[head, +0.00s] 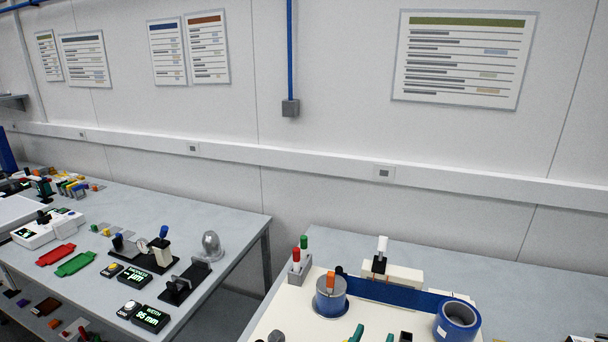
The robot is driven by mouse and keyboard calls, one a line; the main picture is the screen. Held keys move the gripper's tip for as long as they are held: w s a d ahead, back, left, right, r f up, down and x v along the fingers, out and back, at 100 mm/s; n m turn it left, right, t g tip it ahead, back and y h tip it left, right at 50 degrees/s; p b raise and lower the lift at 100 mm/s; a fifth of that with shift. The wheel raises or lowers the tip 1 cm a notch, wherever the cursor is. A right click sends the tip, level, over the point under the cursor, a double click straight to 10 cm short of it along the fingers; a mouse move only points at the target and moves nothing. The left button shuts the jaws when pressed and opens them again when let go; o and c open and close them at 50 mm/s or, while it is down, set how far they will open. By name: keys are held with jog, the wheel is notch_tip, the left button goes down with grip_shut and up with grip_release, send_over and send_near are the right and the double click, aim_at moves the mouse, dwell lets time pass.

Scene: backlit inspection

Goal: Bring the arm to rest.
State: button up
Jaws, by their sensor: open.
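Neither my gripper nor any part of my arm shows in the head view. The view holds two grey-topped benches and the wall behind them. The left bench (215,222) carries instruments and small parts. The right bench (530,291) carries a cream board (290,316) with tools, cut off by the bottom edge of the picture.
The cream board holds a blue tape roll (457,321), a grey cylinder with an orange top (331,296) and red and green capped posts (300,262). The left bench has a dial gauge stand (152,252) and a silver dome (211,244). A gap separates the benches.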

jog(key=s+a+f+n+y, duration=0.1)
jog(key=s+f+n+y, duration=0.1)
jog(key=f, duration=0.1)
jog(key=s+a+f+n+y, duration=0.1)
jog(key=s+f+n, duration=0.1)
jog(key=s+f, duration=0.1)
jog(key=s+a+f+n+y, duration=0.1)
jog(key=s+a+f+y, duration=0.1)
jog(key=s+f, duration=0.1)
jog(key=shift+f+n+t+y, duration=0.3)
jog(key=shift+f+n+t, duration=0.1)
jog(key=shift+f, duration=0.4)
jog(key=s+a+f+y, duration=0.1)
jog(key=s+a+f, duration=0.1)
jog(key=s, duration=0.7)
jog(key=s+a+f+m+g+y, duration=0.1)
jog(key=s+a+f, duration=0.1)
jog(key=s+a, duration=0.3)
jog(key=s+a+f+y, duration=0.1)
jog(key=s+a+f, duration=0.1)
jog(key=s, duration=1.1)
jog(key=shift+a+f+m+g+y, duration=0.25)
jog(key=shift+a+m+g+y, duration=0.05)
jog(key=shift+a, duration=0.4)
jog(key=shift+w, duration=0.1)
